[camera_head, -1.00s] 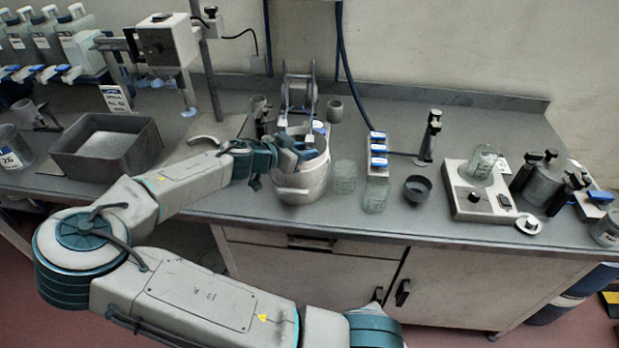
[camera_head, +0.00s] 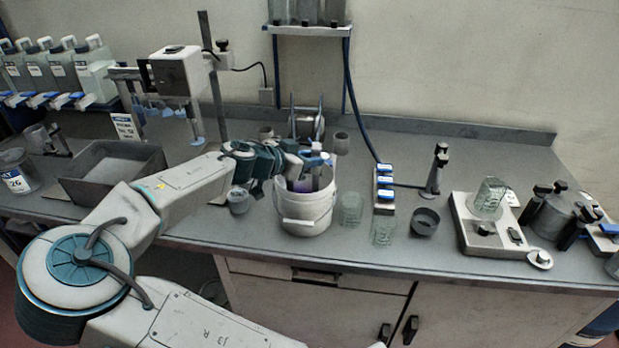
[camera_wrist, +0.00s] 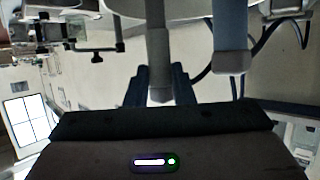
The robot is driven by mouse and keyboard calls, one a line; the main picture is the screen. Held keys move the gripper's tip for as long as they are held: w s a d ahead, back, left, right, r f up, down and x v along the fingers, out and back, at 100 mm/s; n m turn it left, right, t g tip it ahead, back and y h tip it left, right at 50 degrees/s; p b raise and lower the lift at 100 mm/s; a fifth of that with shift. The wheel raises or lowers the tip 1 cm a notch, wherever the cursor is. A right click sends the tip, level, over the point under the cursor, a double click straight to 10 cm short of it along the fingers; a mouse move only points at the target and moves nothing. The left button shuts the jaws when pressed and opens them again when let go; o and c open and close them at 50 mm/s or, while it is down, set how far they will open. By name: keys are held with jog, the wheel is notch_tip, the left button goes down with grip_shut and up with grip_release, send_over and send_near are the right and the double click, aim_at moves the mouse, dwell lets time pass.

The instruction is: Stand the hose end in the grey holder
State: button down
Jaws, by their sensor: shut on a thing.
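My gripper (camera_head: 300,163) is over the back left rim of a white bucket (camera_head: 307,215). In the wrist view, its two dark fingers (camera_wrist: 164,88) are shut around a grey rod-like piece (camera_wrist: 158,45), which looks like the hose end. In the head view the held piece is small and partly hidden by my gripper. A blue-handled piece (camera_head: 318,160) shows beside the fingers. I cannot tell which, if any, is the grey holder.
Glass beakers (camera_head: 383,231) and a dark bowl (camera_head: 425,221) stand right of the bucket. A grey tray (camera_head: 85,195) lies left. Bare bench shows behind the bowl.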

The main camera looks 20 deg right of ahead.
notch_tip(320, 180, up, 9)
jog(key=p, duration=0.3)
jog(key=shift+f, duration=0.1)
dwell(0.4)
